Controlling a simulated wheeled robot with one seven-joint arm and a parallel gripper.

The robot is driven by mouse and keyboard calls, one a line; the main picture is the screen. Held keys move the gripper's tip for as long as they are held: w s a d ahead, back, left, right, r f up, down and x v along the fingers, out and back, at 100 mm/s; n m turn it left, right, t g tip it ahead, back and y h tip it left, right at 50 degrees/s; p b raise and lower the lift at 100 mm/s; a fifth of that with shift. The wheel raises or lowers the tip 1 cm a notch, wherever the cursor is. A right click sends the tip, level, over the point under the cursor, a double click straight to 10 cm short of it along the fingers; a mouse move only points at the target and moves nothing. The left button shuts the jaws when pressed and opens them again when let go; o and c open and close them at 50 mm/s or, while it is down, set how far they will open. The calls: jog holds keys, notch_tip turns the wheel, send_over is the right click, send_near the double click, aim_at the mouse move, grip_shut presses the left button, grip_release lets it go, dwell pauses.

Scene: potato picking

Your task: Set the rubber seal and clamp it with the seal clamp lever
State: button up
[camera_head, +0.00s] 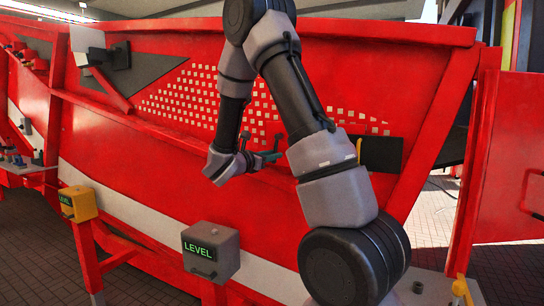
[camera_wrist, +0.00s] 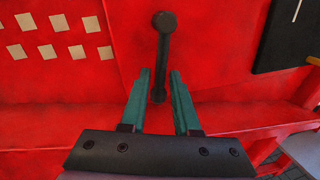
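A black lever (camera_wrist: 163,45) with rounded ends stands upright against the red panel in the wrist view; I take it for the seal clamp lever. My gripper (camera_wrist: 160,72) is open, with its two teal fingers on either side of the lever's lower part. A narrow gap shows on each side, and I cannot tell whether either finger touches it. In the head view my gripper (camera_head: 268,155) is small, close to the red machine wall. I cannot pick out the rubber seal for certain in either view.
A black plate (camera_wrist: 290,35) is on the panel to the right; it also shows in the head view (camera_head: 385,154). A red ledge (camera_wrist: 245,118) runs below the lever. A grey LEVEL box (camera_head: 211,250) and a yellow LEVEL box (camera_head: 78,203) stand lower left.

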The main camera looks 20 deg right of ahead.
grip_shut()
dwell(1.2)
